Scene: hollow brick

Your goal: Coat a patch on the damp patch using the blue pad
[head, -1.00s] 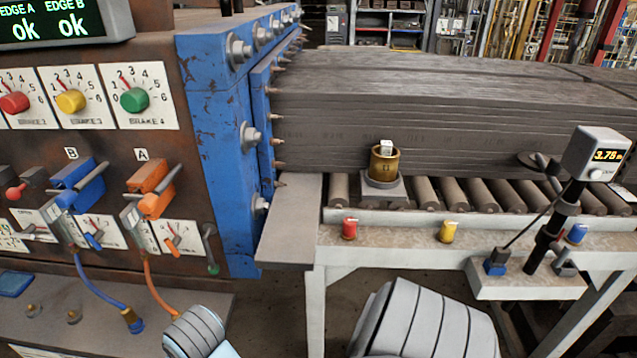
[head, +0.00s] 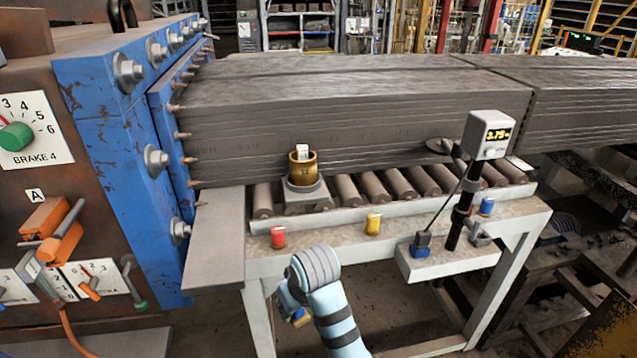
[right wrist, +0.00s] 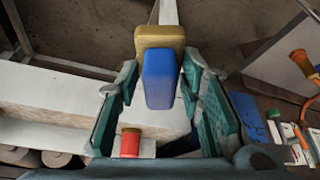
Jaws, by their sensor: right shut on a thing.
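My right gripper (head: 296,306) hangs low in front of the roller table, partly hidden by its own wrist in the head view. In the right wrist view its teal-padded fingers (right wrist: 162,105) are shut on the blue pad (right wrist: 159,80), a rounded blue block with a tan-yellow part (right wrist: 158,38) behind it. A small bit of blue and yellow shows at the gripper in the head view. The pad appears clear of the table. The stack of grey-brown clay (head: 350,115) lies on the rollers behind. I cannot make out a damp patch. My left gripper is not in view.
A gauge (head: 489,135) stands on a black post at right. A brass pot (head: 302,168) sits by the rollers. The blue press plate (head: 120,130) bounds the left.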

